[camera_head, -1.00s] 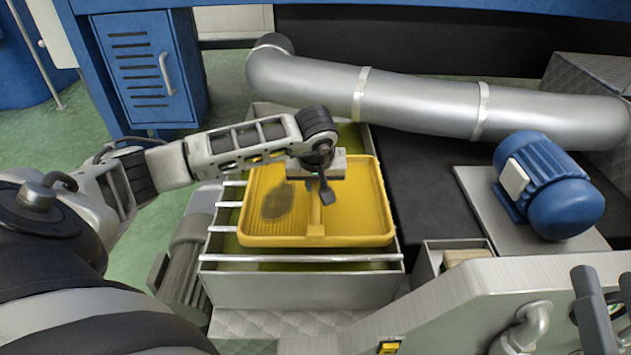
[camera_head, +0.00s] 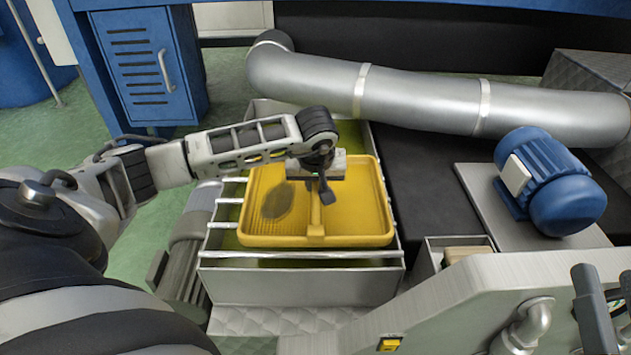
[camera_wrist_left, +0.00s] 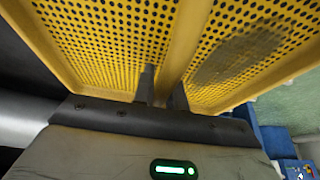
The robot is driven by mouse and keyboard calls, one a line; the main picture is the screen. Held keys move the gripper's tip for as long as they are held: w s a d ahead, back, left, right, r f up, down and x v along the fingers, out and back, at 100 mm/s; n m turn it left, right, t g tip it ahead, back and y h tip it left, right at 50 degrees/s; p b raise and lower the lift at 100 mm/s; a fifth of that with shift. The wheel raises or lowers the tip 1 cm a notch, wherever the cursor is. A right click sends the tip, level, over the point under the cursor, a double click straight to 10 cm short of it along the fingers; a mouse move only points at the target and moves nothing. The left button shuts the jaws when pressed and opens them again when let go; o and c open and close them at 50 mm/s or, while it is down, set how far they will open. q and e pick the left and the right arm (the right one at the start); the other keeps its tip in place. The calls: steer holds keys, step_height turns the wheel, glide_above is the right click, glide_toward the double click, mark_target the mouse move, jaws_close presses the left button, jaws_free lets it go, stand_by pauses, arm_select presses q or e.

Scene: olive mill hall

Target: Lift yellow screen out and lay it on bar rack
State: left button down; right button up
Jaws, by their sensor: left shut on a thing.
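The yellow screen (camera_head: 352,232) is a shallow rectangular tray with a perforated bottom, a middle rib and a dark stained patch on its left half. My left gripper (camera_head: 322,190) is shut on the middle rib; the left wrist view shows the fingers (camera_wrist_left: 162,92) on either side of the rib under the screen (camera_wrist_left: 110,45). The bar rack (camera_head: 226,225) is a set of metal bars across a grey open-topped box (camera_head: 300,287). The screen looks level over the bars and hides most of them. I cannot tell whether it touches them. My right gripper is out of view.
A thick silver duct (camera_head: 430,97) runs behind the box. A blue motor (camera_head: 550,185) on a plate stands to the right. A small open box (camera_head: 432,262) sits right of the rack, and a grey machine panel (camera_head: 450,310) is in front. A blue cabinet (camera_head: 150,70) stands behind left.

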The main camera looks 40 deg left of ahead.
arm_select(q)
steer(key=shift+w, duration=0.1)
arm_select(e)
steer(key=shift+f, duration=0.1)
arm_select(q)
steer(key=c, duration=1.3)
jaws_free()
steer(key=shift+c, duration=0.2)
steer(key=shift+f, duration=0.1)
steer(key=p+v, duration=0.4)
steer(key=v, duration=0.6)
steer(key=p+v, duration=0.2)
steer(key=v, duration=0.4)
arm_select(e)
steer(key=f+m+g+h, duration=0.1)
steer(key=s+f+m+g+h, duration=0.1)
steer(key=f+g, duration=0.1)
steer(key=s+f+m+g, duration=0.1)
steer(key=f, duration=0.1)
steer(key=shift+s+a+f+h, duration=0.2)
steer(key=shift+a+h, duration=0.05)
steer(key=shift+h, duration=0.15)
